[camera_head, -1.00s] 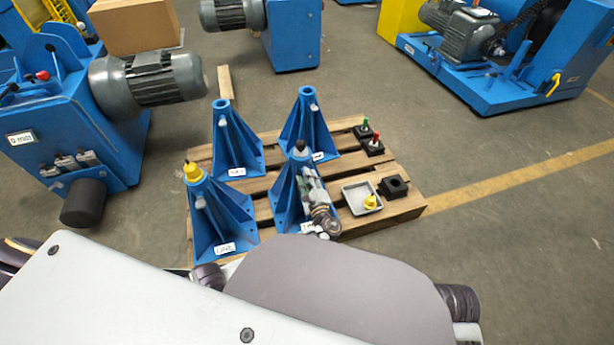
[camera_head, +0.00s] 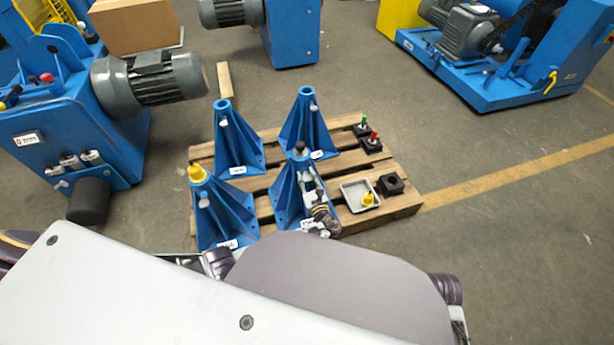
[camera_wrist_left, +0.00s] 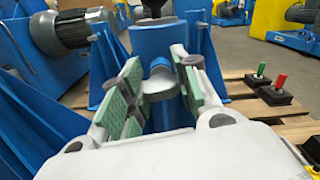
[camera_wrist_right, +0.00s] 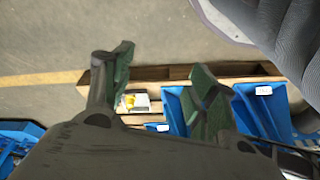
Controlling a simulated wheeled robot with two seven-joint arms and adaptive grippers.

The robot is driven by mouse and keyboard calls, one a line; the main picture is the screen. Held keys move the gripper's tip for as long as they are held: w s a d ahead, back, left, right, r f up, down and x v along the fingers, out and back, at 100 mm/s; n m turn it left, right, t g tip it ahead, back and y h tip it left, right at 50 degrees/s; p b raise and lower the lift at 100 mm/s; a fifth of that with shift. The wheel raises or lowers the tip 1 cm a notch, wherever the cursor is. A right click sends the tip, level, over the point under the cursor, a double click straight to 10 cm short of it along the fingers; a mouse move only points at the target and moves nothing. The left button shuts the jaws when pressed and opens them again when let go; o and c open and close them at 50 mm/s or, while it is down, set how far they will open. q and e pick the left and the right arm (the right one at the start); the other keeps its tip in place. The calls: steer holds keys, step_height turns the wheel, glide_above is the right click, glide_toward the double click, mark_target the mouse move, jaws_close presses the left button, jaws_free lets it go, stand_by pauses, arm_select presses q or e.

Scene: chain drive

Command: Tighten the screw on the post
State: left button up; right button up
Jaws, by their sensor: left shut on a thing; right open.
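The front right blue post (camera_head: 283,196) stands on the pallet with a dark plug in its top. Its side screw (camera_wrist_left: 158,82) has a grey rounded head and shows in the left wrist view. My left gripper (camera_head: 310,187) is at this post; its green-padded fingers, seen in the left wrist view (camera_wrist_left: 160,92), are on both sides of the screw head and shut on it. The gripper hides the screw in the head view. My right gripper (camera_wrist_right: 162,65) is open and empty in the right wrist view, with the pallet beyond its fingers.
Another post with a yellow cap (camera_head: 197,174) stands left, and two open-topped posts (camera_head: 236,142) (camera_head: 306,125) stand behind. A grey tray (camera_head: 348,201) holding a yellow piece, a black block (camera_head: 391,185) and red and green plugs (camera_head: 373,138) lie right on the pallet (camera_head: 408,201).

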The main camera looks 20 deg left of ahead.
mark_target(308, 178)
arm_select(q)
steer(key=shift+s+d+f+m+p, duration=0.1)
steer(key=shift+m+p, duration=0.1)
steer(key=shift+m, duration=0.35)
steer(key=shift+s+d+f+m+p, duration=0.1)
steer(key=shift+m+p, duration=0.05)
steer(key=shift+m, duration=0.4)
arm_select(e)
steer(key=shift+s+d+f, duration=0.15)
steer(key=shift+f, duration=0.6)
arm_select(q)
steer(key=o, duration=1)
steer(key=shift+w+r, duration=0.1)
steer(key=shift+o, duration=0.2)
steer(key=shift+a+r, duration=0.1)
steer(key=shift+r, duration=0.2)
steer(key=shift+r, duration=4.7)
